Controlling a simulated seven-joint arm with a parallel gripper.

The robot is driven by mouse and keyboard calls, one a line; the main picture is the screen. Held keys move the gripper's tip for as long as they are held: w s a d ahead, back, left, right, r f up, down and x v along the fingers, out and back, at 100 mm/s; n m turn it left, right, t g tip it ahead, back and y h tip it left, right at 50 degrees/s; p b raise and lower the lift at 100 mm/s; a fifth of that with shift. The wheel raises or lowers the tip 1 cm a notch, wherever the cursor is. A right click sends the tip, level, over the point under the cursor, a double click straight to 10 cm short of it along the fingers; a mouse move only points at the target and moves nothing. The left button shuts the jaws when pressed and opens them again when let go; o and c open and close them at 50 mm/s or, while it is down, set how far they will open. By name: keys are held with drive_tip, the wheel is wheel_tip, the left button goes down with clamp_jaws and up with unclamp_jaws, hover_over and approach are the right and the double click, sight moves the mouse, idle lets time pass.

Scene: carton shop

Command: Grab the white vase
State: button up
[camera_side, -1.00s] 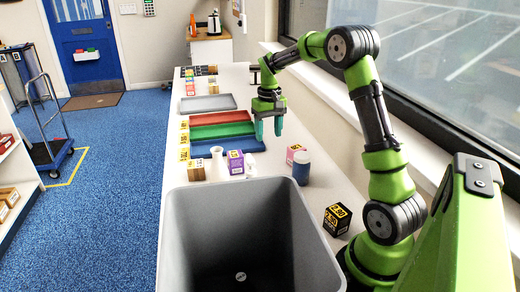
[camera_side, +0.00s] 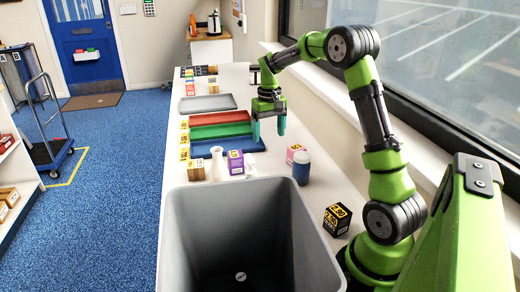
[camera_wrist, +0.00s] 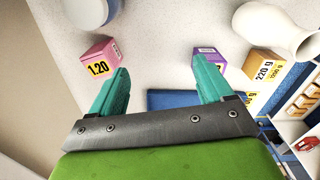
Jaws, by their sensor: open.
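The white vase (camera_side: 217,163) stands on the bench in the side view, between a brown carton and a purple carton. In the wrist view the white vase (camera_wrist: 272,27) is at the top right, its narrow neck pointing right and its body partly cut off by the frame edge. My gripper (camera_side: 269,128) is open, above the bench, behind and to the right of the vase. In the wrist view my gripper (camera_wrist: 165,70) has both teal fingers apart with nothing between them.
A purple carton (camera_side: 235,162), brown carton (camera_side: 196,170), pink carton (camera_side: 292,154) and blue jar (camera_side: 301,168) stand nearby. A large grey bin (camera_side: 190,230) is in front. Red, green and blue trays (camera_side: 222,131) lie behind. A black carton (camera_side: 337,219) sits at right.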

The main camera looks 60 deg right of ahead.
drive_tip(key=w+a+r+n, duration=0.2)
drive_tip(key=w+a+r, duration=0.1)
drive_tip(key=w+a, duration=0.35)
wheel_tip(320, 180, up, 8)
drive_tip(key=m, duration=0.1)
hover_over(218, 160)
drive_tip(key=w, duration=0.2)
drive_tip(key=shift+m, duration=0.3)
drive_tip(key=shift+s+d+f, duration=0.15)
drive_tip(key=shift+f, duration=2.7)
drive_tip(key=shift+s+d+f, duration=0.2)
drive_tip(key=shift+f, duration=2.6)
drive_tip(key=shift+s+d+f, duration=0.15)
drive_tip(key=shift+f, duration=2.7)
clamp_jaws()
